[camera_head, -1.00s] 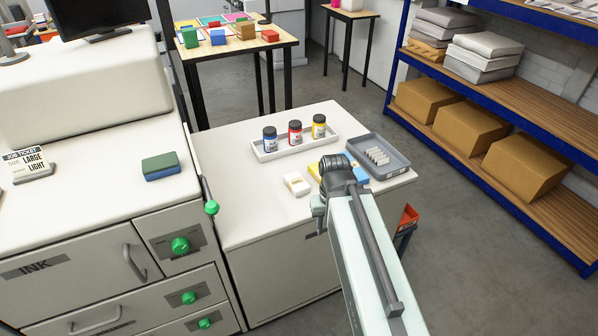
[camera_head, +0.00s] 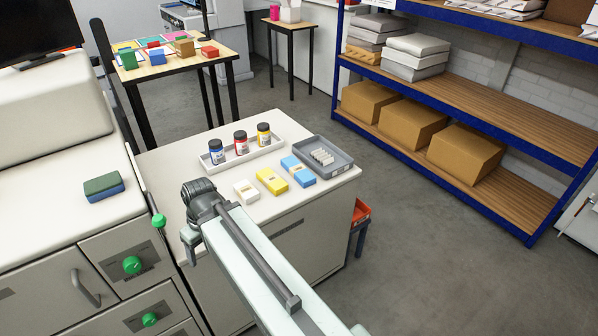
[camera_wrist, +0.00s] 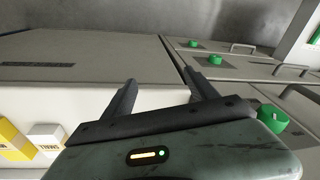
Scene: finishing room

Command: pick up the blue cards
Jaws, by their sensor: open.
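The blue cards (camera_head: 298,171) lie as a small pack with a pale band on the white cabinet top (camera_head: 320,192), beside the grey tray. A yellow pack (camera_head: 271,181) and a white pack (camera_head: 246,192) lie in a row to their left. My gripper (camera_head: 188,243) is at the cabinet's left front edge, left of all three packs. In the wrist view my gripper (camera_wrist: 160,92) has its two fingers apart with nothing between them. The wrist view shows part of the yellow pack (camera_wrist: 14,142) and the white pack (camera_wrist: 46,138) at lower left; the blue cards are not in it.
A grey tray (camera_head: 340,166) with small white pieces is right of the blue cards. A white tray (camera_head: 262,153) holds three bottles behind. The machine with green knobs (camera_head: 132,265) stands left. Shelving (camera_head: 480,185) is at right, with open floor between.

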